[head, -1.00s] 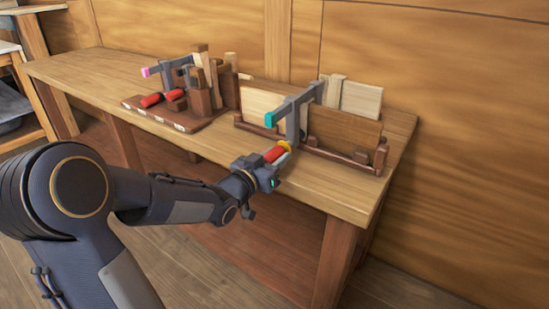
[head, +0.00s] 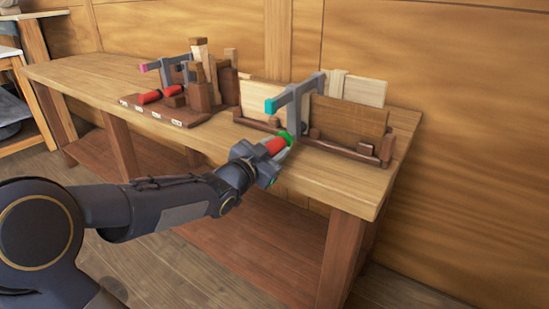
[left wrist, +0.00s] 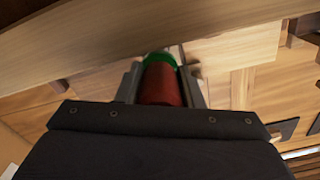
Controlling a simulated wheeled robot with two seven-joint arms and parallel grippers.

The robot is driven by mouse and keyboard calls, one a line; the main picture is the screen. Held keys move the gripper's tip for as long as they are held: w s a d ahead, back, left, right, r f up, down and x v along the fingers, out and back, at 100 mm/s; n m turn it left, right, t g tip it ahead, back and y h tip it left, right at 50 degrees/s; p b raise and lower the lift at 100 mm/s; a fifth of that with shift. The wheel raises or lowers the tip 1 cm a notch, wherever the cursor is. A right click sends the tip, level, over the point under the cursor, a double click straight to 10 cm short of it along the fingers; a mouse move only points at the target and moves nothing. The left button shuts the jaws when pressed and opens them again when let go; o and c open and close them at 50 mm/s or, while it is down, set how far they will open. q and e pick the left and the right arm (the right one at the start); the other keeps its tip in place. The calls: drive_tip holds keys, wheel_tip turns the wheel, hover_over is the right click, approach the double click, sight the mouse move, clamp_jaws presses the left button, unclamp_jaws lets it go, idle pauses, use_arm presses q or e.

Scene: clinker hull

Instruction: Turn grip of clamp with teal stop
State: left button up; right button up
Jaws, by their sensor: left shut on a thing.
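The clamp with the teal stop (head: 271,105) has a grey bar and frame (head: 301,98) set over upright boards on the bench. Its red grip (head: 275,146) points down toward the front edge, with a green ring (head: 287,137) at its upper end. My left gripper (head: 268,153) is shut on the red grip. In the left wrist view the grip (left wrist: 161,86) lies between the two fingers, with the green ring (left wrist: 160,58) beyond it. My right gripper is not in view.
A second clamp with a pink stop (head: 144,67) and a red grip (head: 150,97) stands at the left among wooden blocks on a brown base (head: 185,121). A wooden rack (head: 349,152) holds the boards (head: 348,121). The bench top (head: 85,72) is bare at the left.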

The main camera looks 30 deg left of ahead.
use_arm(q)
drive_tip(key=shift+m+b, duration=0.35)
drive_tip(key=shift+m, duration=0.05)
drive_tip(key=o, duration=1)
drive_tip(key=shift+s, duration=0.1)
drive_tip(key=s+p, duration=0.1)
drive_tip(key=s, duration=0.6)
drive_tip(key=shift+s+a, duration=0.3)
